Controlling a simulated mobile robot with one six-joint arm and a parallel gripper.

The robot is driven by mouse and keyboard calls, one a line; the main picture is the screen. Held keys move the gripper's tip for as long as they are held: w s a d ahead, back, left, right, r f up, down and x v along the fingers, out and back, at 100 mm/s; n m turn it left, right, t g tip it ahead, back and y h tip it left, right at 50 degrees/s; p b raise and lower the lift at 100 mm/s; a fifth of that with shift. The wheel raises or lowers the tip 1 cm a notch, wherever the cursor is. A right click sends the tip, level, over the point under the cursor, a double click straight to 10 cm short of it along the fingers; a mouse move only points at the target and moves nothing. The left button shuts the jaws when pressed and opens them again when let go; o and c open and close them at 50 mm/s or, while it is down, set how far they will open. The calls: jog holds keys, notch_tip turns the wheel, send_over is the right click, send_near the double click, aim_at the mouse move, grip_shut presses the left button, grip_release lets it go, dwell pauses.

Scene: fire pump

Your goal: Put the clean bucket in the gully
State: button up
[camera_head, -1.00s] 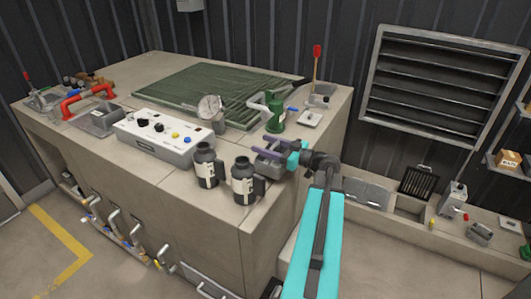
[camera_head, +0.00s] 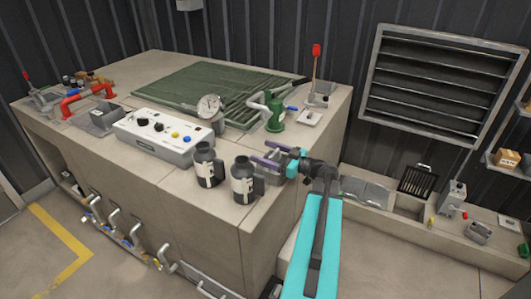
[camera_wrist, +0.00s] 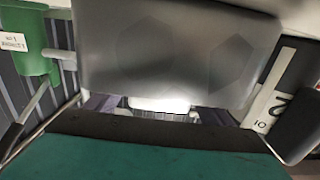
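Two dark, jug-like containers with pale labels and side handles, the left one (camera_head: 208,165) and the right one (camera_head: 243,181), stand upright near the counter's front right edge. Their labels are too small to read, so I cannot tell which is the clean bucket. The wrist view shows a large grey surface (camera_wrist: 175,50) covering much of the gripper. An open recess (camera_head: 409,206), perhaps the gully, lies in the low ledge at right.
A dark grate (camera_head: 417,181) leans behind the recess. The pump's green body also shows in the wrist view (camera_wrist: 30,38). Grey boxes stand on the ledge.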

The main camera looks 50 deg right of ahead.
jog(key=shift+r, duration=0.2)
jog(key=b+v, duration=0.2)
jog(key=v, duration=1)
jog(key=shift+f, duration=0.1)
jog(key=shift+c, duration=0.4)
